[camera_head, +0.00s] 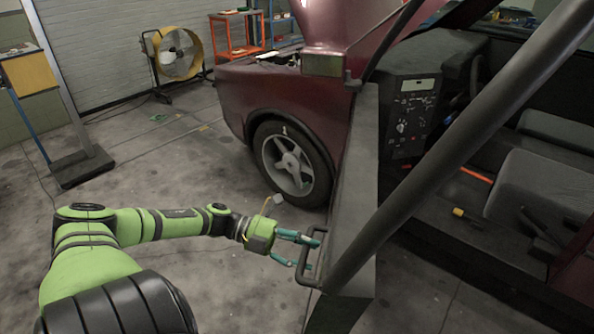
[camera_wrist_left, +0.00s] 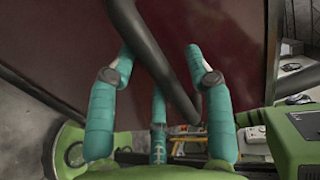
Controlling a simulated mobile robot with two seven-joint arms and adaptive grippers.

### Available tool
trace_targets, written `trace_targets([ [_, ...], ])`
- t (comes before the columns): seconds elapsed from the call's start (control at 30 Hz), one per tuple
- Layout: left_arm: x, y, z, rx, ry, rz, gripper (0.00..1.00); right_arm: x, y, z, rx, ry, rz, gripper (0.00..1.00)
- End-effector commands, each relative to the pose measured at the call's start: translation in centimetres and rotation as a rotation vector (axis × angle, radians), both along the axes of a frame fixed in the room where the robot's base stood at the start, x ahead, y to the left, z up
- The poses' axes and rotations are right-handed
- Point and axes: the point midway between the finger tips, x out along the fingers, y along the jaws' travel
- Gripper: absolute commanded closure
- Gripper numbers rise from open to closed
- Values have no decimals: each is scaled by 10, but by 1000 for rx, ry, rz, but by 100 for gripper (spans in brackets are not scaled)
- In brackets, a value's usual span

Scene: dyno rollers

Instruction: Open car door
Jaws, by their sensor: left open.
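The maroon car's door stands ajar, its dark top edge (camera_head: 352,200) and slanted black window frame (camera_head: 440,165) crossing the head view. A black loop handle (camera_head: 312,262) sticks out from the door's outer side. My left gripper (camera_head: 306,251) is at this handle, its teal fingers open. In the left wrist view, the handle (camera_wrist_left: 155,60) runs as a dark bar between the spread fingers of the gripper (camera_wrist_left: 160,85), in front of the maroon door panel (camera_wrist_left: 230,40). Whether the fingers touch the bar, I cannot tell. My right gripper is not in view.
The car's front wheel (camera_head: 292,163) and raised maroon hood (camera_head: 335,25) are ahead. The dark interior with a seat (camera_head: 550,195) shows beyond the door. A yellow fan (camera_head: 178,54) and orange cart (camera_head: 238,35) stand at the back. Concrete floor left of the door is clear.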

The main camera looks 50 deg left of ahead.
Motion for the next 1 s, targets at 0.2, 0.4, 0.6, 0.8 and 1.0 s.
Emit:
trace_targets([
  [0.2,-14,22,3,5,7,3,49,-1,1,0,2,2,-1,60],
  [0.4,-35,53,11,5,7,2,49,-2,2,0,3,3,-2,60],
  [0.6,-52,81,18,4,5,2,49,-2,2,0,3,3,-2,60],
  [0.8,-62,96,23,2,3,1,49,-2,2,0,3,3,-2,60],
  [1.0,-63,98,24,0,2,-1,49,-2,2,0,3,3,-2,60],
])
